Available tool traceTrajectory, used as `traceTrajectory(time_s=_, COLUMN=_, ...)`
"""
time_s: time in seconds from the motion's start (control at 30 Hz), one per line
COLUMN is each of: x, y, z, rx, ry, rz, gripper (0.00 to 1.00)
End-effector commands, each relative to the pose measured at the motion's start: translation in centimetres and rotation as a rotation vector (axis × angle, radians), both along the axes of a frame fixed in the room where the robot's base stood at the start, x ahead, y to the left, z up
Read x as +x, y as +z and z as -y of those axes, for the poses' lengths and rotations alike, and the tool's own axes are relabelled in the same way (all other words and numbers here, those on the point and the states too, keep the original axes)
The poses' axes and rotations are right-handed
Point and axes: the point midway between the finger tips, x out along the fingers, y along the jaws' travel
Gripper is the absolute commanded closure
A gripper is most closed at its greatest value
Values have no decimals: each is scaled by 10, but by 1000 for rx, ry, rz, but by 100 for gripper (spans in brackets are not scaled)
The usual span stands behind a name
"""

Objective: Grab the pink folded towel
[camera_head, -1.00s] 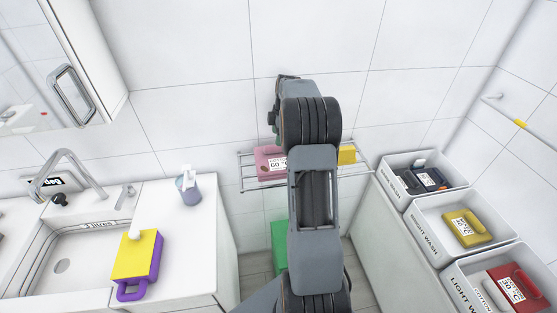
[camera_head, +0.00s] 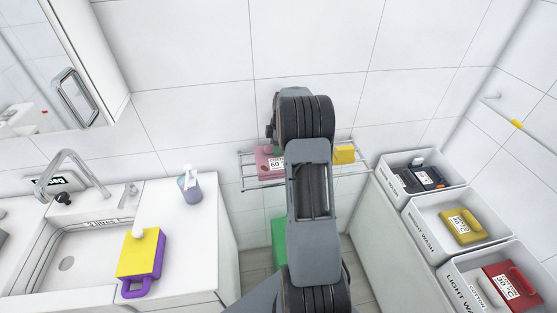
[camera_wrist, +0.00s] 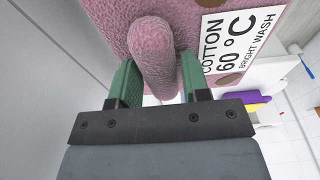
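The pink folded towel (camera_head: 267,165) lies on a wire wall rack, partly hidden behind my arm in the head view. In the wrist view the towel (camera_wrist: 110,20) fills the top, with a white label reading "COTTON 60 °C BRIGHT WASH" and a rounded pink handle (camera_wrist: 152,58). My gripper (camera_wrist: 158,82) has its two green fingers apart, one on each side of the handle. A gap shows between the handle and at least the left finger.
A yellow item (camera_head: 344,154) lies on the wire rack (camera_head: 247,186) to the right of the towel. Light-grey bins (camera_head: 424,252) with folded items stand at the right.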

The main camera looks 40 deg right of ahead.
Motion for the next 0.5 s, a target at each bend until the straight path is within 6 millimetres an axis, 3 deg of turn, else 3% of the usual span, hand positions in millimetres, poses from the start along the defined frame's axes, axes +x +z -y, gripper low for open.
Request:
traceTrajectory(time_s=0.07, x=0, y=0, z=0, rx=0, ry=0, rz=0, gripper=65)
traceTrajectory(time_s=0.4, x=0, y=0, z=0, rx=0, ry=0, rz=0, gripper=97)
traceTrajectory(time_s=0.5, x=0, y=1, z=0, rx=0, ry=0, rz=1, gripper=99)
